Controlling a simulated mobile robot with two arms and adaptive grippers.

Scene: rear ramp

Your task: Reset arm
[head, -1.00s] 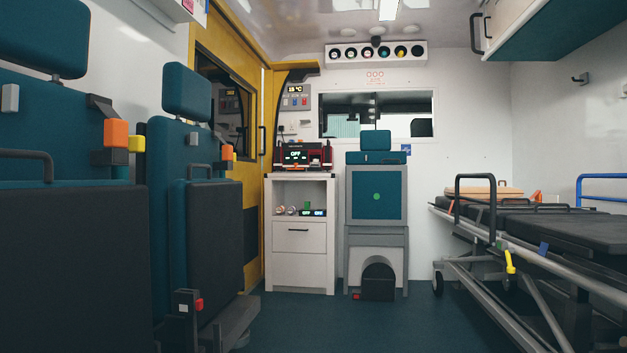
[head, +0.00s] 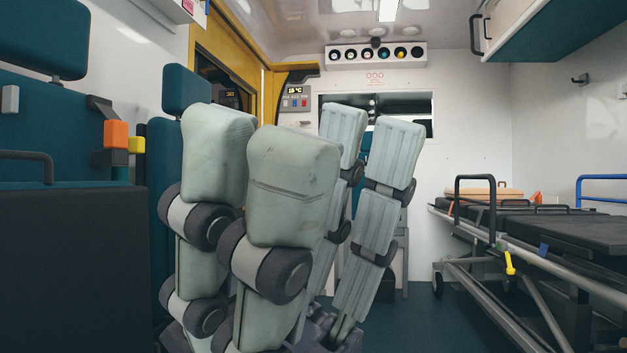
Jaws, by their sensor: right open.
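My right gripper (head: 309,126) fills the middle of the head view, close to the camera. Its several thick, jointed fingers point upward, with pale grey-green pads and dark joints. The fingers stand apart and nothing shows between them, so it is open and empty. Its base is at the bottom edge of the picture. It hides the white cabinet and most of the teal unit behind it. My left gripper is not in view.
Teal folding seats (head: 70,130) line the left wall. A stretcher (head: 560,228) with metal rails stands on the right. An overhead cabinet (head: 545,28) hangs at upper right. Open floor (head: 440,325) shows between gripper and stretcher.

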